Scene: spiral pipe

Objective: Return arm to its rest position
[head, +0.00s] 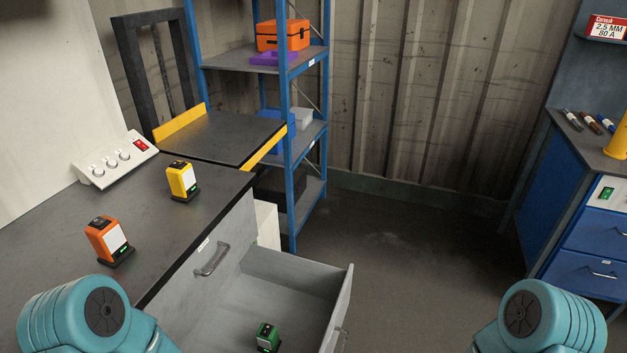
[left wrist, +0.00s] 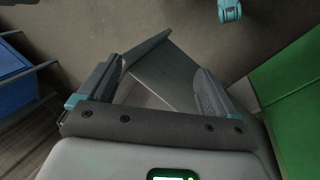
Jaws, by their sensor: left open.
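My left gripper (left wrist: 160,70) shows in the left wrist view with its two fingers spread apart. It is open, with nothing held between the fingers. A grey panel shows beyond the gap; I cannot tell for certain what it belongs to. In the head view, only teal links of my two arms show, at the bottom left and bottom right corners. Neither gripper is visible there, and my right gripper is in neither view.
An open grey drawer (head: 275,295) holds a green device (head: 267,337). An orange device (head: 108,240) and a yellow device (head: 182,180) stand on the dark worktop (head: 160,225). A blue-framed shelf (head: 290,130) stands behind. The floor (head: 410,260) right of the drawer is clear.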

